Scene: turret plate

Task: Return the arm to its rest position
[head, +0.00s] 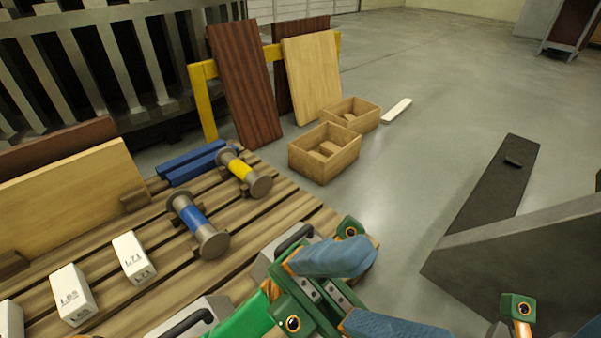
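My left gripper (402,292), green and orange with blue finger pads, is at the bottom centre of the head view. Its two fingers are spread apart with nothing visible between them. It is over the near right corner of the slatted wooden pallet (262,222), in front of a grey case with a black handle (291,238). Part of my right gripper (518,308) shows at the bottom right edge, a green and orange piece with a bit of blue beside it. Most of it is cut off, so its opening is hidden.
The pallet holds a blue-banded spool (197,224), a yellow-banded spool (243,173), blue bars (195,162) and white labelled blocks (133,258). Wooden boxes (325,152) and leaning boards (245,85) stand behind. A dark-grey structure (520,240) is at right. Floor between is clear.

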